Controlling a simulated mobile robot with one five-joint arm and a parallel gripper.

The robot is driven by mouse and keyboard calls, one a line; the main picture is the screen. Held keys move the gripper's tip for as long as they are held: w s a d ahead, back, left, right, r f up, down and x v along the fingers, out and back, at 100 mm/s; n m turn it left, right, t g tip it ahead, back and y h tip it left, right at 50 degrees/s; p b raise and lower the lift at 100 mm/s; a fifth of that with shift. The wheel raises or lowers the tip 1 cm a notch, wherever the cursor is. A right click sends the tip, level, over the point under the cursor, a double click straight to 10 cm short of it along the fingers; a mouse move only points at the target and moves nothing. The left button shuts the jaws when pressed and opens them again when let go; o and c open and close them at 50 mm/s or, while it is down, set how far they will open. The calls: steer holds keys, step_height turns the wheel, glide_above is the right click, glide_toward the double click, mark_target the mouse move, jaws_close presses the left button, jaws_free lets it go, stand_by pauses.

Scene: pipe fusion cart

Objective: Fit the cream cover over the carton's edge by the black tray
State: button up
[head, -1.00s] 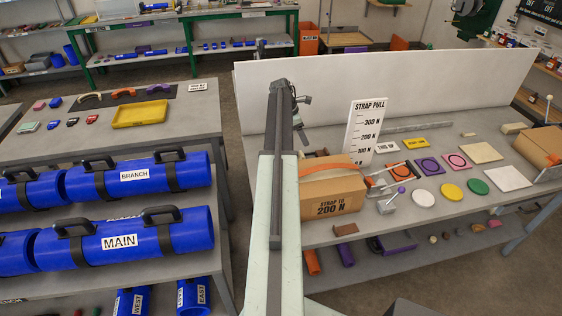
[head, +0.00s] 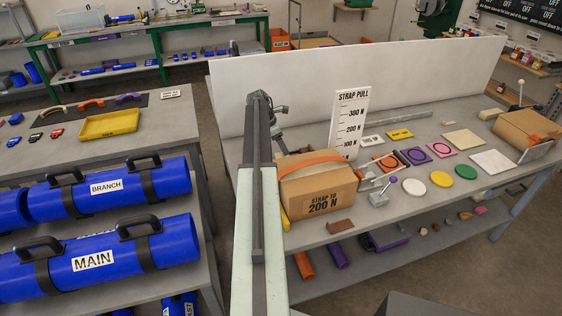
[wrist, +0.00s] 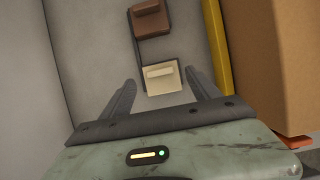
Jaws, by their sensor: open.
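The cream cover (wrist: 163,80) is a small block with a raised bar on top. In the wrist view it lies ahead, between the fingertips of my gripper (wrist: 158,88), which is open; the fingers look apart from it. A brown cover (wrist: 152,20) lies just beyond it, with a dark edge, perhaps of the black tray, beside both. The carton (wrist: 283,65) stands to the right, with a yellow strip (wrist: 217,50) along its side. In the head view the carton (head: 317,204) reads "STRAP TO 200 N" and has an orange strap; my arm hides the cream cover.
A white panel (head: 430,70) backs the bench. A STRAP PULL gauge board (head: 349,120) stands behind the carton. A metal tool (head: 380,192) and several coloured discs lie right of it. Another brown block (head: 341,226) lies in front. Blue pipes (head: 108,262) fill the left rack.

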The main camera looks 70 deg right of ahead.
steer(key=b+x, duration=0.3)
steer(key=x, duration=0.1)
steer(key=shift+w+f, duration=0.1)
steer(key=shift+f, duration=0.3)
steer(key=shift+r, duration=0.2)
steer(key=c, duration=1.4)
step_height(320, 180, up, 10)
steer(key=p, duration=1)
steer(key=shift+r, duration=0.2)
